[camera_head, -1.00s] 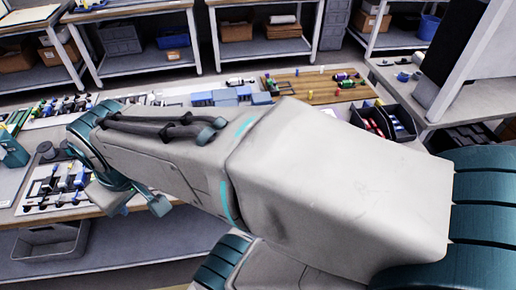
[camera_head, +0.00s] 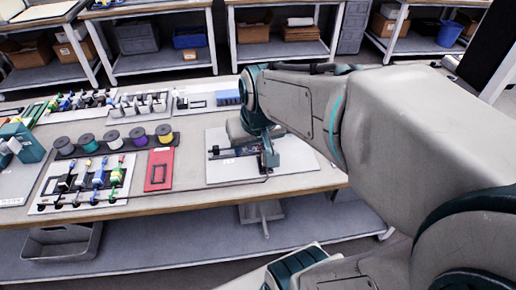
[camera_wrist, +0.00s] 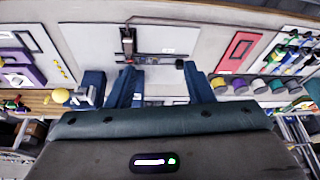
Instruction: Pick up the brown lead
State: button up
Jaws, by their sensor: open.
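My gripper (camera_wrist: 160,72) is open in the wrist view, with its two blue fingers wide apart and nothing between them that I can see held. In the head view my gripper (camera_head: 262,154) hangs low over a white board (camera_head: 230,172). The board carries a small dark fixture, which shows in the wrist view (camera_wrist: 150,60) between and just beyond the fingertips. A thin dark line runs along the board's edge. I cannot tell for sure which of these is the brown lead.
A red tray (camera_head: 159,169) lies left of the board. A row of coloured spools (camera_head: 112,139) and a panel with several coloured screwdriver-like parts (camera_head: 82,184) stand farther left. A blue block (camera_head: 228,97) is behind. The bench front edge is close to the board.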

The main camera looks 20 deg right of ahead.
jog(key=w+d+f+b, duration=0.2)
jog(key=w+d+f, duration=0.1)
jog(key=f, duration=0.3)
jog(key=w+d+f+m+b, duration=0.1)
jog(key=w+d+f+b, duration=0.1)
jog(key=f, duration=0.4)
jog(key=w+d+f+m+h+b, duration=0.1)
jog(key=w+d+f+b, duration=0.1)
jog(key=w+d+f, duration=0.2)
jog(key=shift+w+d+f, duration=0.1)
jog(key=shift+w+f, duration=0.75)
jog(key=shift+f, duration=0.2)
jog(key=shift+w+d+b+x, duration=0.15)
jog(key=shift+b+x, duration=0.1)
jog(key=shift+x, duration=1.15)
jog(key=shift+w+d+b+x, duration=0.1)
jog(key=shift+w+b+x, duration=0.15)
jog(key=shift+x, duration=1.2)
jog(key=shift+r, duration=0.15)
grip_shut()
